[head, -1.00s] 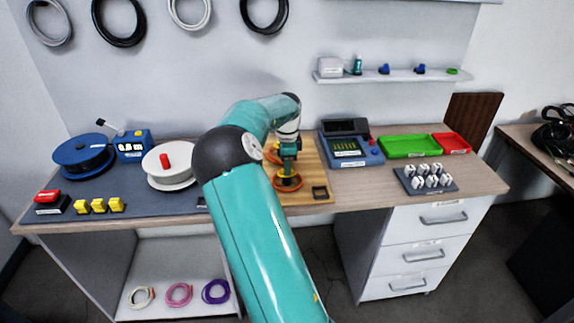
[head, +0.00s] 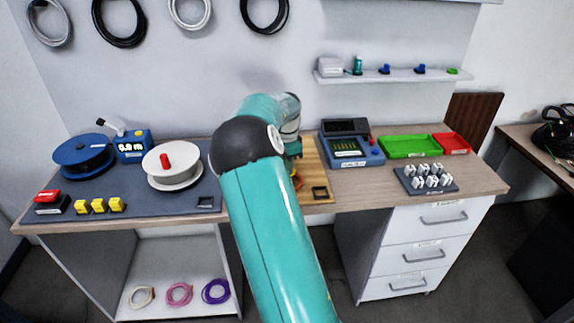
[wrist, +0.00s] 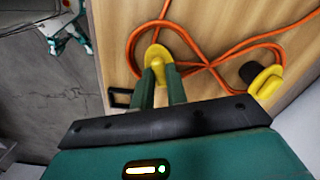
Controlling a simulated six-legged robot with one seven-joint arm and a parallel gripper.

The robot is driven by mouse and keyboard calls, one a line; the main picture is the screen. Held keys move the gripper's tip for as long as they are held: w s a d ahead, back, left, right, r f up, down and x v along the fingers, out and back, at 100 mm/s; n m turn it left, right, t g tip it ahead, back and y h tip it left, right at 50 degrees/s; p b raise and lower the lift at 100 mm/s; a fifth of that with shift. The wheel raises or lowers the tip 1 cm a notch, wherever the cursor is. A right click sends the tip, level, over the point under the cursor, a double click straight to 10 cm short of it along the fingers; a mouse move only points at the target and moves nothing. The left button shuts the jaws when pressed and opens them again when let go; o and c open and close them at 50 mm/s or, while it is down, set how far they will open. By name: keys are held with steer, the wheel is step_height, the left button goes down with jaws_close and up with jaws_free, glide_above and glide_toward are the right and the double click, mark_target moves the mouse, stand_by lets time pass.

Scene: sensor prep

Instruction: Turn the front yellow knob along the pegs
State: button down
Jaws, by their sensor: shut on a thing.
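The front yellow knob (wrist: 157,56) is in the wrist view near the board's edge, between the fingertips of my gripper (wrist: 160,77). My gripper is shut on it. An orange cable (wrist: 218,63) loops and crosses itself on the wooden board (wrist: 205,15), passing by the knob. A second yellow knob (wrist: 266,82) stands to the right, beside a black round part (wrist: 250,72). In the head view my arm hides the gripper and both knobs; only a bit of orange cable (head: 297,181) shows. The pegs are not clearly seen.
A white spool (head: 172,178) stands left of my arm; a blue instrument (head: 356,151), green tray (head: 405,148) and connector block (head: 426,183) stand right. The floor shows past the board's edge.

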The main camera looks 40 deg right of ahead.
steer(key=n, duration=0.7)
steer(key=shift+d, duration=0.1)
steer(key=n, duration=0.6)
steer(key=shift+n, duration=0.5)
steer(key=c, duration=1.4)
jaws_free()
step_height(320, 180, up, 14)
